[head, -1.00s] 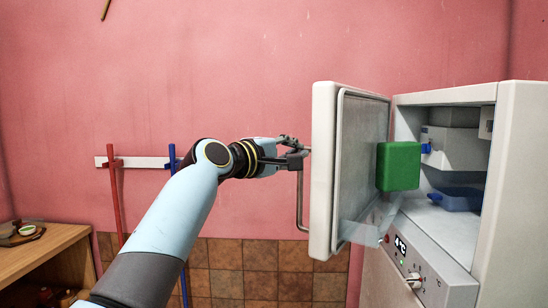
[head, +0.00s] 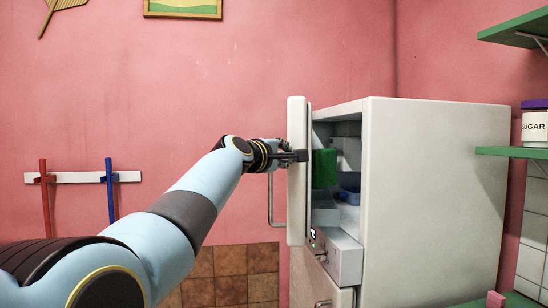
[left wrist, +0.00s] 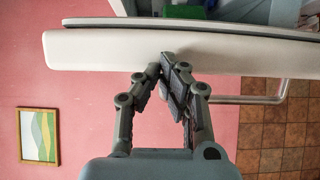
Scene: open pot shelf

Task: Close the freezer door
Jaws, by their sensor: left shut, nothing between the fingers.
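The white freezer (head: 435,190) stands at the right in the head view, its side panel towards me. Its door (head: 296,200) is partly open and seen nearly edge-on, with a gap showing the interior. The door also spans the top of the left wrist view (left wrist: 90,48). A grey bar handle (head: 270,205) is on the door's outer face; it shows in the left wrist view (left wrist: 270,99) right of the fingers. My left gripper (head: 299,156) is shut and empty, its fingertips at the door, seemingly touching its outer side. My right gripper is out of view.
Inside are a green block (head: 324,168) and a blue tray (head: 349,196). A control panel (head: 338,262) sits below the opening. Green shelves (head: 510,152) with a sugar jar (head: 535,125) are at the right. A wall rack (head: 85,177) hangs at the left.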

